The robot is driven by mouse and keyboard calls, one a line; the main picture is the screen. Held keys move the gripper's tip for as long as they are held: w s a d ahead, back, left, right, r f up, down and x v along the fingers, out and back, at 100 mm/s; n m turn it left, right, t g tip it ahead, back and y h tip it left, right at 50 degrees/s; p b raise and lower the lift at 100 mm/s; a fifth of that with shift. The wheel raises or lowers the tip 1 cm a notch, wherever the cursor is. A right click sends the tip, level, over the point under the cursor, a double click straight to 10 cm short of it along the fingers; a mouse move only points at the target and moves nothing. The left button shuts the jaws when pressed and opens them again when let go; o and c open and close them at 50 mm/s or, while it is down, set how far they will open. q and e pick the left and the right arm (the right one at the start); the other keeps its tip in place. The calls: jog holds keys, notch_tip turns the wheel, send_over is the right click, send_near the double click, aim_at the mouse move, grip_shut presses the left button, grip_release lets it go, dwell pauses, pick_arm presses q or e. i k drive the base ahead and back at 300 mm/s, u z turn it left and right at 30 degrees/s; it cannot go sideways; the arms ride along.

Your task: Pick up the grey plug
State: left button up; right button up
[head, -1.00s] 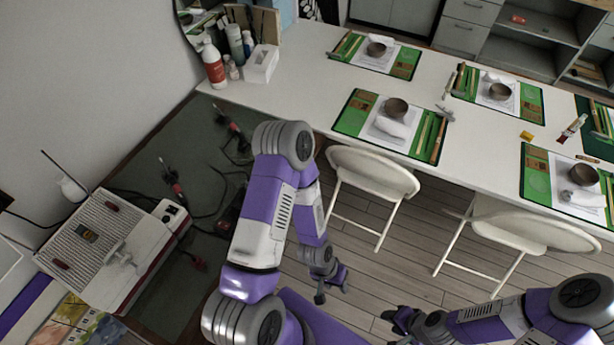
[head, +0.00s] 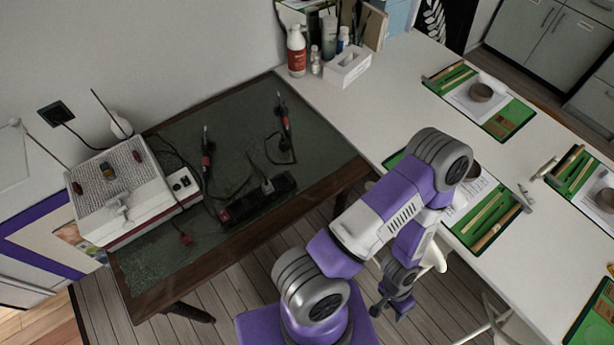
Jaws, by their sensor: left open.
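A small grey plug (head: 267,186) appears to sit on the black power strip (head: 285,184) on the dark green table top (head: 225,135). It is small, and I cannot tell how far it is pushed in. My left gripper (head: 386,308) is open and empty, hanging low to the right of this table, well apart from the plug. My left upper arm and elbow cover part of the white table to the right. My right gripper is not in view.
Two red-handled tools (head: 207,150) with dark cables lie behind the strip. A red plug (head: 186,238) lies near the front edge. A white-and-red machine (head: 130,190) stands at left. The white table (head: 330,95) carries bottles and green mats.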

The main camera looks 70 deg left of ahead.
aim_at(267, 188)
jog(key=i, duration=0.35)
jog(key=u, duration=3.2)
